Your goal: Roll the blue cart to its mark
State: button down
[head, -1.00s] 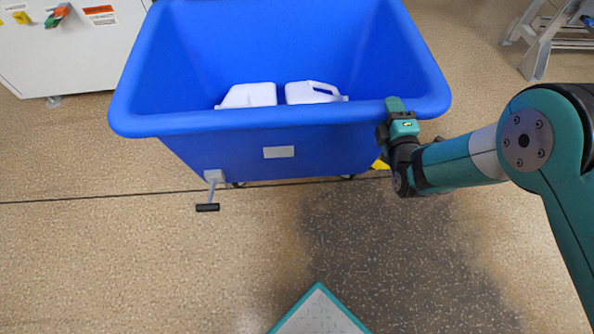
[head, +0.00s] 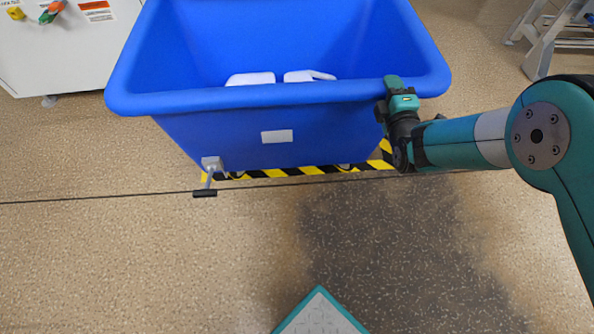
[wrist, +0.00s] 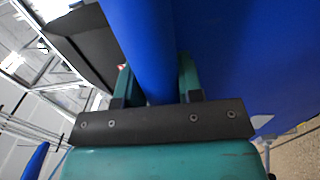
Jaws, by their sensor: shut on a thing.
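The blue cart (head: 230,130) is an open tub with a thick rim and fills the upper middle of the head view. My gripper (head: 393,88) is shut on its near rim, close to the right corner. In the wrist view the rim (wrist: 145,50) runs between the two fingers of my gripper (wrist: 155,85). Yellow and black striped floor tape (head: 275,173) shows under the cart's near edge. It may be the mark; the cart hides the rest of it. A pedal (head: 206,192) sticks out at the cart's lower left.
Two white jugs (head: 250,79) lie in the cart. A white cabinet (head: 70,50) stands at the upper left. A grey metal frame (head: 540,50) stands at the upper right. The near floor is clear, with a dark patch (head: 390,240) at the right.

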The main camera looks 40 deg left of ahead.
jog(key=shift+f, duration=0.1)
dwell(0.4)
jog(key=shift+w+a+b, duration=0.3)
jog(key=shift+a+b, duration=0.1)
jog(key=shift+b, duration=0.25)
jog(key=b+x, duration=0.9)
jog(key=b, duration=0.1)
dwell(0.8)
jog(key=shift+w+d, duration=0.1)
dwell(0.4)
